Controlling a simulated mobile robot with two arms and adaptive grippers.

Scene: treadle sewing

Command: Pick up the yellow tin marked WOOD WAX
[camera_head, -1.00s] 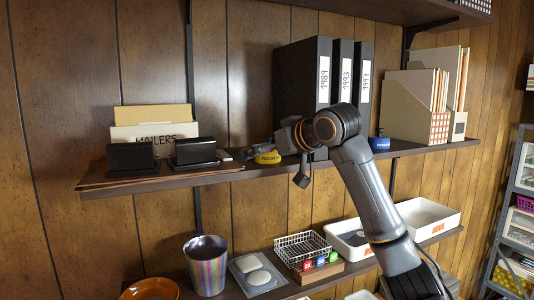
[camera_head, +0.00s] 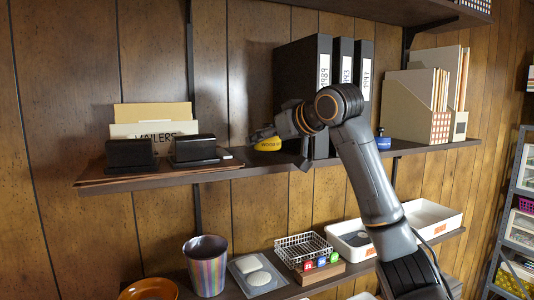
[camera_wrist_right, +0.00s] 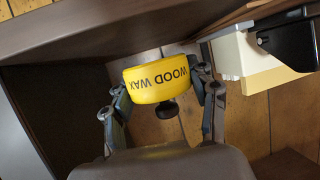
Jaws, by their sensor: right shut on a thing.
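The yellow tin marked WOOD WAX (camera_head: 268,144) is held slightly above the upper shelf (camera_head: 215,176), in front of the wall panels and left of the black binders. In the right wrist view the tin (camera_wrist_right: 158,82) sits between the two fingers, its lettering upside down in the picture. My right gripper (camera_wrist_right: 162,92) is shut on its sides. In the head view the gripper (camera_head: 266,134) comes from the right and partly covers the tin's top. My left gripper is not in view.
Black binders (camera_head: 302,75) stand right of the tin, behind my arm. A blue tin (camera_head: 382,142) and file holders (camera_head: 408,118) are further right. Two black boxes (camera_head: 195,150) and mailers (camera_head: 152,129) stand left. A wire basket (camera_head: 302,246) is on the lower shelf.

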